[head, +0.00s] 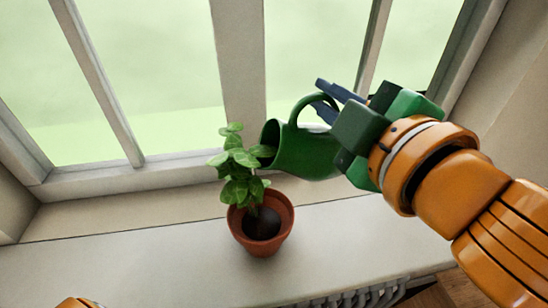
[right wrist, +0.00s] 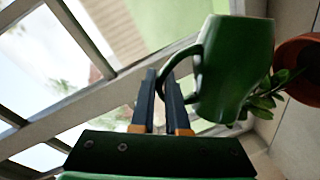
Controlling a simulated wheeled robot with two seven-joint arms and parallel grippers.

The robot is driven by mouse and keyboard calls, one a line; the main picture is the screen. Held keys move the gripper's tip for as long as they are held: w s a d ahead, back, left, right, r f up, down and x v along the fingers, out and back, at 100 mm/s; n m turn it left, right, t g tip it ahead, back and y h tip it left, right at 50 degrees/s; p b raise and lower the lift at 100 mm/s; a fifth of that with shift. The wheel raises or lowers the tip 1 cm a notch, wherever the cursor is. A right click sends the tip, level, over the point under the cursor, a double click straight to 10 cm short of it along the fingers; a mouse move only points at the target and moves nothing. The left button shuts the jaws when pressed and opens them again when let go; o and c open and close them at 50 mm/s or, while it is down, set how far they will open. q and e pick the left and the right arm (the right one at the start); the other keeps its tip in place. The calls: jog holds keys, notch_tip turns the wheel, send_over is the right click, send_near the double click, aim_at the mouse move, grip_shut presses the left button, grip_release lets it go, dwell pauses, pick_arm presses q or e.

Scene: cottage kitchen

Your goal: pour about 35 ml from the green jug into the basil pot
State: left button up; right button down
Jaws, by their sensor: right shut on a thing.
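The green jug (head: 306,153) is held in the air above the window sill, tilted with its mouth to the left toward the basil. My right gripper (head: 326,98) is shut on the jug's handle; the right wrist view shows its two fingers (right wrist: 165,98) at the handle beside the jug body (right wrist: 236,72). The basil pot (head: 262,222) is a terracotta pot with dark soil and a leafy plant, upright on the sill. The jug's mouth is beside the upper leaves, above the pot. No stream of liquid is visible. My left gripper is not in view.
The white sill (head: 130,245) is clear to the left of the pot. The window frame (head: 238,70) stands close behind the jug and plant. A radiator (head: 365,296) is below the sill's front edge.

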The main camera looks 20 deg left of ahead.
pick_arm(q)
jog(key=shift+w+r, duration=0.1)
pick_arm(e)
jog(key=shift+w+d+r, duration=0.15)
jog(key=shift+w+d, duration=0.1)
jog(key=shift+d, duration=0.1)
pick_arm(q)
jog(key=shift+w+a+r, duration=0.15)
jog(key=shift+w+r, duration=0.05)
pick_arm(e)
jog(key=shift+r+n, duration=0.1)
jog(key=shift+n, duration=0.2)
dwell(0.5)
